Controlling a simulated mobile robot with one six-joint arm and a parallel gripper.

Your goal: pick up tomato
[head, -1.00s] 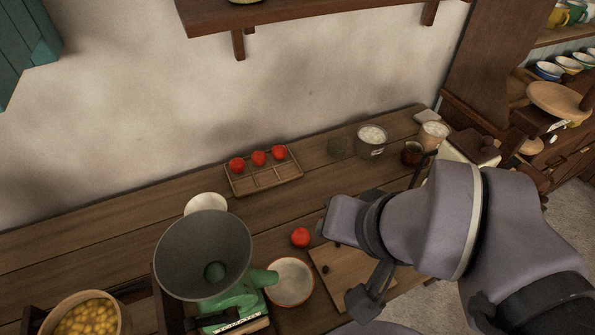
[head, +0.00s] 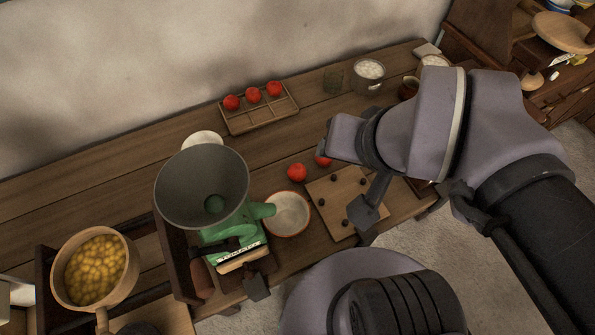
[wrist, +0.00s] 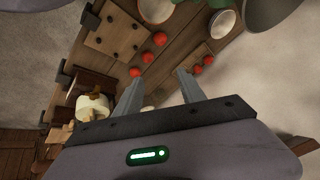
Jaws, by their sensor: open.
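In the head view, one loose red tomato (head: 296,172) lies on the wooden counter beside the board. A second loose tomato (head: 323,158) is partly hidden by my arm. The wrist view shows a row of three loose tomatoes (wrist: 148,57). Three more tomatoes (head: 253,95) sit in the back row of a divided wooden tray (head: 263,120) near the wall. My gripper (wrist: 157,76) is open and empty. In the wrist view its fingers point toward the counter, with loose tomatoes beyond and left of them, and the tray tomatoes (wrist: 208,60) to the right.
A green grinder with a grey hopper (head: 203,180) stands left of a white bowl (head: 288,213). A board (head: 340,200) with dark pegs lies at the counter's front edge. A tin (head: 368,75) and a glass stand behind. Bare counter lies between tray and loose tomatoes.

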